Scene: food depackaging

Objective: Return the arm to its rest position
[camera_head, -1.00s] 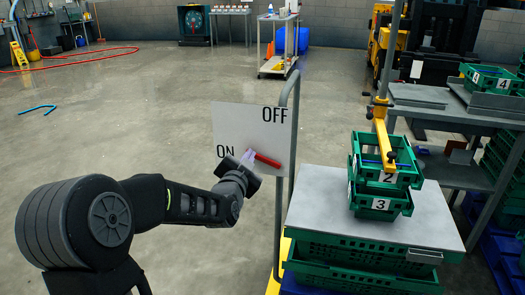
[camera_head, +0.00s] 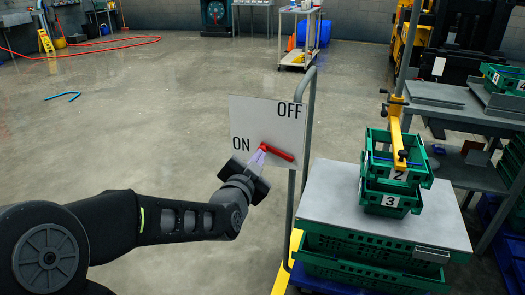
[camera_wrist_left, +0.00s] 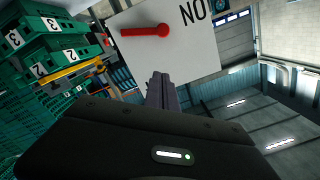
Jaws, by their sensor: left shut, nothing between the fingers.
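My left gripper (camera_head: 258,158) is shut and empty, in front of the white switch board (camera_head: 255,113), near the red lever (camera_head: 279,153). The board reads ON at left and OFF at upper right. The lever slants down to the right from its pivot, just right of the ON label. In the left wrist view my closed fingers (camera_wrist_left: 161,92) point at the board (camera_wrist_left: 185,48) just below the lever (camera_wrist_left: 146,31). I cannot tell whether they touch it. My right gripper is not in view.
A grey post (camera_head: 302,150) holds the board. Right of it, green crates numbered 2 and 3 (camera_head: 390,200) stand stacked on a grey-topped table (camera_head: 335,205), under a yellow arm (camera_head: 398,140). A grey bench (camera_head: 460,112) stands behind. The floor at left is largely open.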

